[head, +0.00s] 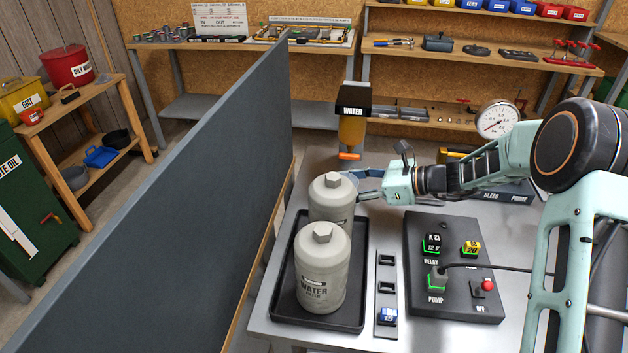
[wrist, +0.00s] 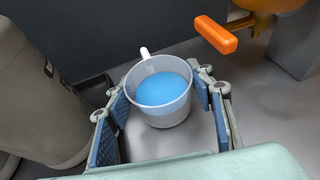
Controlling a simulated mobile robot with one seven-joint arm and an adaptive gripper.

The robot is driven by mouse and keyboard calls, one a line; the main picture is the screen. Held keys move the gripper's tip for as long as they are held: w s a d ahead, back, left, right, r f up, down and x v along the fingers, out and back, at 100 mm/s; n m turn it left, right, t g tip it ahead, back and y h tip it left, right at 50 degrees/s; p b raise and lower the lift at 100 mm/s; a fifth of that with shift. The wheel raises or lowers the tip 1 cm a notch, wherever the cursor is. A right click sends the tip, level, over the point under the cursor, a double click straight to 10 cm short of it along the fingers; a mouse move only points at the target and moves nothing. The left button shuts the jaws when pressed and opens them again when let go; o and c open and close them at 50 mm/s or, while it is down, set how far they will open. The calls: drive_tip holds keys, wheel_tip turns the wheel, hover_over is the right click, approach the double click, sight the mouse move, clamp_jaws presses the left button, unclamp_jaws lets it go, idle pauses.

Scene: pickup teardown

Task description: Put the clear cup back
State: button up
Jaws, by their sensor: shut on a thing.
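The clear cup (wrist: 160,98) holds blue liquid and stands upright between the blue-padded fingers of my gripper (wrist: 165,108) in the wrist view. A small white tab sticks up at its far rim. My gripper is shut on the cup, one finger on each side. In the head view the cup (head: 372,182) shows as a pale blue patch, partly hidden by my gripper (head: 368,187) and the rear grey canister.
Two grey canisters (head: 323,272) stand in a black tray (head: 356,318) left of my gripper. A black control box (head: 455,230) and a narrow strip of slots (head: 386,272) are nearer on the metal bench. A dark partition (head: 200,190) runs along the left. The orange handle (wrist: 216,35) is close beyond the cup.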

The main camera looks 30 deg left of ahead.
drive_tip(key=a, duration=0.5)
drive_tip(key=shift+s, duration=0.1)
drive_tip(key=x, duration=0.3)
drive_tip(key=shift+r+p, duration=0.1)
drive_tip(key=shift+p, duration=0.2)
drive_tip(key=shift+f, duration=0.2)
drive_tip(key=o, duration=1.2)
drive_tip(key=shift+o, duration=0.2)
